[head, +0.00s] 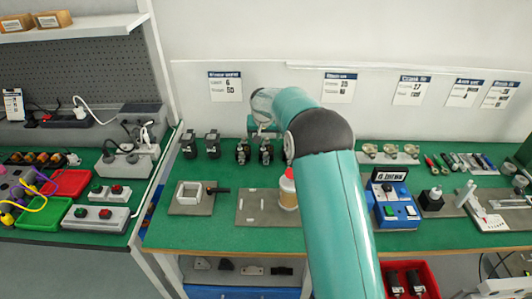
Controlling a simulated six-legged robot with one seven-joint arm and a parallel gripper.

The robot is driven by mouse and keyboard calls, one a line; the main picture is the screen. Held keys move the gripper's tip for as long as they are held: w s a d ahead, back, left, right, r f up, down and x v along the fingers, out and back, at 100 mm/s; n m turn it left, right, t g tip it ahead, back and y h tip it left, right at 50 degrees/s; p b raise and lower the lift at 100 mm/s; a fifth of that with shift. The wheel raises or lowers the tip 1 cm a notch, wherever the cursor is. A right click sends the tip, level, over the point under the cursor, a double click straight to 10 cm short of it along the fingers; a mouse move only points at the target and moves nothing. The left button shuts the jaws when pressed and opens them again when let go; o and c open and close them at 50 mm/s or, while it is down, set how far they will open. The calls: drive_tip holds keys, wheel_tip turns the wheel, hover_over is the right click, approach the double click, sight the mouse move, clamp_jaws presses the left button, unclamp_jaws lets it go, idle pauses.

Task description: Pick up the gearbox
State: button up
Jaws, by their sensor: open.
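A row of small dark units stands at the back of the green bench: two grey-black ones (199,146) at left, and black ones with pale metal parts (243,152) to their right. The gearbox may be among these; they are too small to tell which it is. My teal arm reaches over the bench, bending at a black joint. My gripper (262,127) is small and partly hidden at the arm's far end, above and behind the black units. It is open, with nothing seen in it. My arm covers the bench right of these units.
A white and red bottle (288,188) stands on a grey plate (257,208) in front of the units. A white square frame (188,194) lies on another plate. A blue control box (393,203) stands right of my arm. Signs hang on the back wall. Green bench shows between the plates.

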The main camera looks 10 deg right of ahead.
hover_over(266, 150)
drive_tip(key=s, duration=0.2)
drive_tip(key=f, duration=0.3)
drive_tip(key=a+f, duration=0.1)
drive_tip(key=f, duration=0.1)
drive_tip(key=shift+s+f, duration=0.2)
drive_tip(key=shift+d+x, duration=0.15)
drive_tip(key=shift+x, duration=1.2)
drive_tip(key=shift+d+x, duration=0.15)
drive_tip(key=shift+x, duration=1.2)
drive_tip(key=shift+r, duration=0.1)
drive_tip(key=shift+c, duration=0.4)
drive_tip(key=c, duration=1)
